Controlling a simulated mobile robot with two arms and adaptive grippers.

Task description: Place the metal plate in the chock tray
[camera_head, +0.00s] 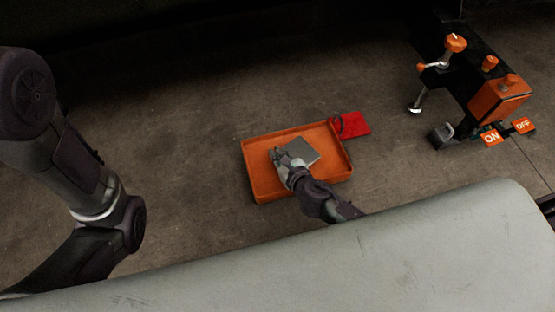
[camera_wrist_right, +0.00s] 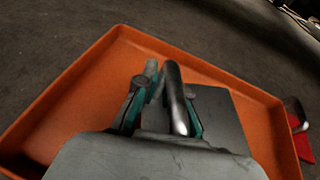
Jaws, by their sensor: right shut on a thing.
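The chock tray (camera_head: 262,180) is a shallow orange tray on the floor, in the middle of the head view. My right gripper (camera_head: 279,155) is over the left-middle of the tray. It is shut on the metal plate (camera_head: 302,151), a flat grey square to the right of the fingers. In the right wrist view the fingers (camera_wrist_right: 162,82) are close together, with the plate (camera_wrist_right: 222,112) beside them and the tray (camera_wrist_right: 88,88) around and below. I cannot tell whether the plate touches the tray floor. My left arm shows at the left, but its gripper is out of view.
A red tag-like piece (camera_head: 355,124) lies by the tray's far right corner. A black and orange machine (camera_head: 499,97) with ON and OFF labels stands at the right. A large pale grey panel (camera_head: 430,250) fills the foreground. The floor left of the tray is clear.

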